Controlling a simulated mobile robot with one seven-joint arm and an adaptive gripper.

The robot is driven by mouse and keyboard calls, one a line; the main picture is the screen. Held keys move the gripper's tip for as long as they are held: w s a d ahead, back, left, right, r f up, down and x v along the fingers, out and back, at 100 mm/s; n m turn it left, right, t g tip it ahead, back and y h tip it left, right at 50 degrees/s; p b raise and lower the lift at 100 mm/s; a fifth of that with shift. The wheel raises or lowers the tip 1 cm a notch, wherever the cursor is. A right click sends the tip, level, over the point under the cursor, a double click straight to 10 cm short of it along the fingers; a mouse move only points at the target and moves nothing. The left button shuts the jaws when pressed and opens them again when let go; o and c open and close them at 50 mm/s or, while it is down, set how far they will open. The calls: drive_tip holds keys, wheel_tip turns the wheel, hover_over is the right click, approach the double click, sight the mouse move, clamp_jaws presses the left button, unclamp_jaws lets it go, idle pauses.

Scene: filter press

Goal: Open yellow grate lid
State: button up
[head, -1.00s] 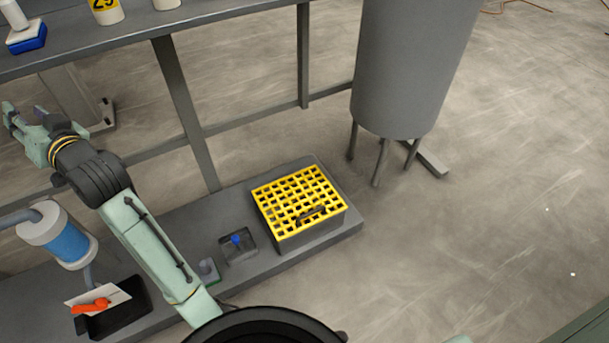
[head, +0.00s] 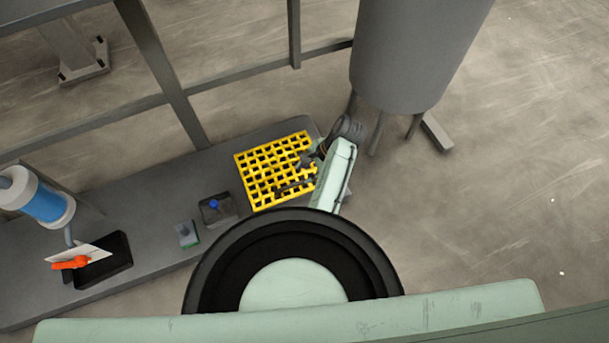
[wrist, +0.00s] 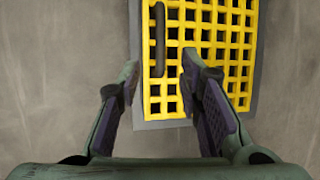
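The yellow grate lid (head: 268,166) lies flat and closed on its grey box on the low grey bench in the head view. Its dark bar handle (head: 294,187) runs along the near side. In the wrist view the grate (wrist: 215,45) fills the upper middle, and the handle (wrist: 160,40) stands upright in the picture near its left edge. My gripper (wrist: 158,82) is open and empty, with its fingertips apart over the grate's lower left part, just below the handle's end. In the head view my gripper (head: 305,160) is small and partly hidden by my arm above the grate's right side.
A blue-knobbed fixture (head: 215,209) and a small grey-green box (head: 187,234) stand left of the grate. A black tray (head: 105,262) with an orange-handled tool (head: 70,263) is farther left. A grey tank (head: 415,55) on legs stands behind right. Open floor lies right.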

sight(292, 185)
drive_tip(key=x, duration=1)
drive_tip(key=shift+a+f, duration=0.2)
drive_tip(key=shift+a, duration=0.05)
drive_tip(key=shift+c, duration=0.6)
clamp_jaws()
